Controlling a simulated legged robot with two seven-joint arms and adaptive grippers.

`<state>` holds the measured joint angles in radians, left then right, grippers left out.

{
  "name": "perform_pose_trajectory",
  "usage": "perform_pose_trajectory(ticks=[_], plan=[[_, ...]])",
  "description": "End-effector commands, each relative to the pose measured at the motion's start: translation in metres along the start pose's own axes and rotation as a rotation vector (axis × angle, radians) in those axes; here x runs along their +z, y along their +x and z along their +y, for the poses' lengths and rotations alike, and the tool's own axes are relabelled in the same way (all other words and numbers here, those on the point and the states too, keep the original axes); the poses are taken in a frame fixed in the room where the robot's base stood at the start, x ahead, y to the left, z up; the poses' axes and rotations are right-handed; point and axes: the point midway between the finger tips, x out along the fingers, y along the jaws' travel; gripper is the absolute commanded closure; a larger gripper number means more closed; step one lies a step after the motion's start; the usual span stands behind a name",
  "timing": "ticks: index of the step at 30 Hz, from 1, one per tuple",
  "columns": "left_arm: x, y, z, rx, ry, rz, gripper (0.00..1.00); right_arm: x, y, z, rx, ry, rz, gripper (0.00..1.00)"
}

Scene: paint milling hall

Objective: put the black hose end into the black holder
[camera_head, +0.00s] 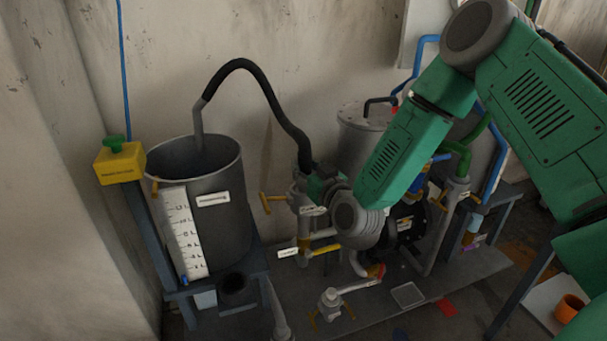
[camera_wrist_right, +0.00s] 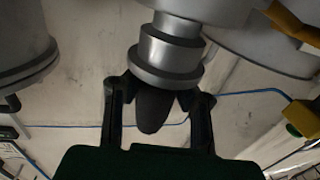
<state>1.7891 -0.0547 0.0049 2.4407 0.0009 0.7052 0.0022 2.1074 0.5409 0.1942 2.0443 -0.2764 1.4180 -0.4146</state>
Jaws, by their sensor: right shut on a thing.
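A black hose (camera_head: 242,66) arches from the pump fittings to the grey bucket (camera_head: 228,160); its grey tip hangs inside the bucket. My right gripper (camera_head: 313,182) is at the hose's lower right end, partly hidden by its own wrist. In the wrist view the right gripper (camera_wrist_right: 157,103) is shut with its fingers on both sides of a dark rounded piece, seemingly the black hose end (camera_wrist_right: 153,112). This sits against a flanged metal fitting (camera_wrist_right: 166,60); I cannot tell if they are joined. A black round cup, likely the black holder (camera_head: 235,287), is low before the bucket. My left gripper is out of view.
A yellow box with a green button (camera_head: 119,161) stands left of the bucket. A lidded metal tank (camera_head: 362,125) is behind my right arm. Valves with yellow handles surround the pump. A metal valve (camera_head: 330,303) stands on the grey base in front.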

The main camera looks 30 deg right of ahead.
Motion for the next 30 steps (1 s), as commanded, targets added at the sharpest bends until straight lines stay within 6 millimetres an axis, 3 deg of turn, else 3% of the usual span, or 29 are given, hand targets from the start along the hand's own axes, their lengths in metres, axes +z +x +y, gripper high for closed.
perform_pose_trajectory(ticks=[1, 3, 9, 30], plan=[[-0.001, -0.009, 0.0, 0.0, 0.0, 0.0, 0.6, -0.019, 0.001, -0.001, 0.0, 0.0, 0.009, 1.0], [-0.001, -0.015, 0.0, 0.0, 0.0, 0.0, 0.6, -0.033, 0.001, -0.001, -0.001, 0.0, 0.008, 1.0], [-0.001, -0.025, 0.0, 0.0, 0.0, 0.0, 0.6, -0.061, 0.001, 0.0, 0.0, 0.001, 0.005, 1.0], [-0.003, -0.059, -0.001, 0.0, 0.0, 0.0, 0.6, -0.105, 0.001, 0.0, -0.001, 0.0, 0.004, 1.0]])
